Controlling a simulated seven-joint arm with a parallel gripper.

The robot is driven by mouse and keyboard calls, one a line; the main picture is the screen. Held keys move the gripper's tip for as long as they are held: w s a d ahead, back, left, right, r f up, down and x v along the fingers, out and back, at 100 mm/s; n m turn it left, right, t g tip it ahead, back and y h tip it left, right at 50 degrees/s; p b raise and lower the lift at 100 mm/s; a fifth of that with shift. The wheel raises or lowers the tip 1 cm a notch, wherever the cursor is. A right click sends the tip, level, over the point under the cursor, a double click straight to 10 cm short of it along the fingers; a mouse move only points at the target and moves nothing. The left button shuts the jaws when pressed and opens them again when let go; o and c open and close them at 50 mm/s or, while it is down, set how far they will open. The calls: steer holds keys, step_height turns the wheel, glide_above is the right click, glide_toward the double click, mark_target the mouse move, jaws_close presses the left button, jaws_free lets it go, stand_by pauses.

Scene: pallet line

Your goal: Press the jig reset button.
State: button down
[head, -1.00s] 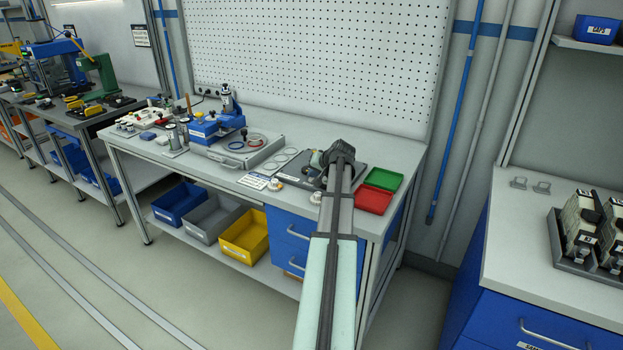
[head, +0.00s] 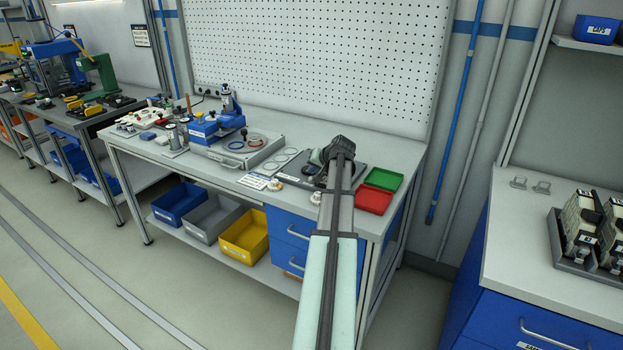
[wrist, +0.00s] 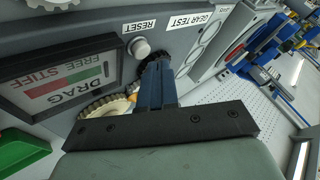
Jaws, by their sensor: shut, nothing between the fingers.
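The jig's reset button (wrist: 139,47) is a pale round cap on a grey panel in the wrist view, beside the RESET label (wrist: 138,25). My gripper (wrist: 157,68) is shut and empty, its blue fingers pointing at the panel. The fingertips appear just below and right of the button, over a dark toothed gear (wrist: 153,58). I cannot tell how far off the panel they are, but they do not cover the button. In the head view the jig (head: 317,157) is partly hidden behind my arm, and the fingertips and button cannot be made out.
The jig also carries a DRAG gauge (wrist: 68,88), a GEAR TEST label (wrist: 190,20) and a tan gear (wrist: 103,107). Green (head: 384,179) and red (head: 373,200) trays lie right of my arm. A blue fixture (head: 216,127) stands left on the bench.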

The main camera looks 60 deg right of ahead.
steer(key=shift+r, duration=0.15)
steer(key=shift+r, duration=2.45)
